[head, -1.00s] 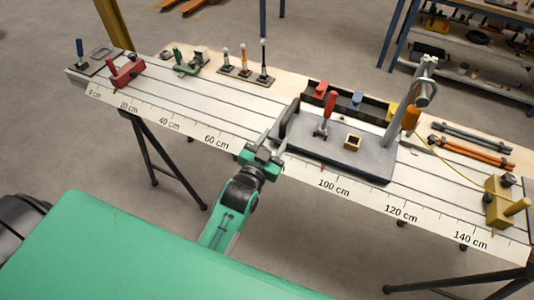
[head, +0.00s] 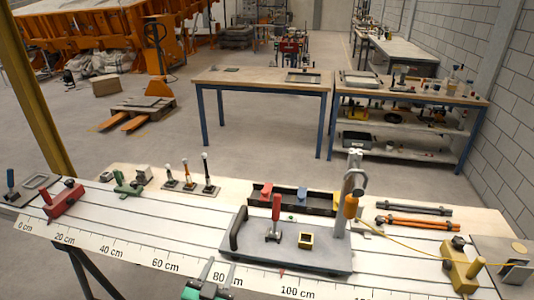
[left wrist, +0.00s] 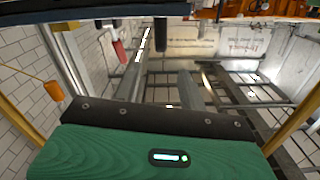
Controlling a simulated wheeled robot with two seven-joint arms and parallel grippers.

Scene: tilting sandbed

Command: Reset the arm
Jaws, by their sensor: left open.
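My left gripper (head: 218,274) is at the bottom edge of the head view, with its two grey fingers apart and nothing seen between them. It is by the front scale of the long bench (head: 150,234), near the 80 cm mark. Its green housing (left wrist: 165,155) fills the bottom of the left wrist view. A grey plate unit (head: 300,260) is just beyond and to the right of the gripper. It bears a red-handled lever (head: 276,210), a small brass block (head: 306,240) and a post with an orange handle (head: 351,206). My right gripper does not show.
A red clamp (head: 64,203) and a green clamp (head: 128,186) are at the left. Three small stands (head: 190,184) are at the back. A black tray (head: 295,197), orange rods (head: 416,222) and a yellow block (head: 460,268) are farther right. Floor lies beyond the bench.

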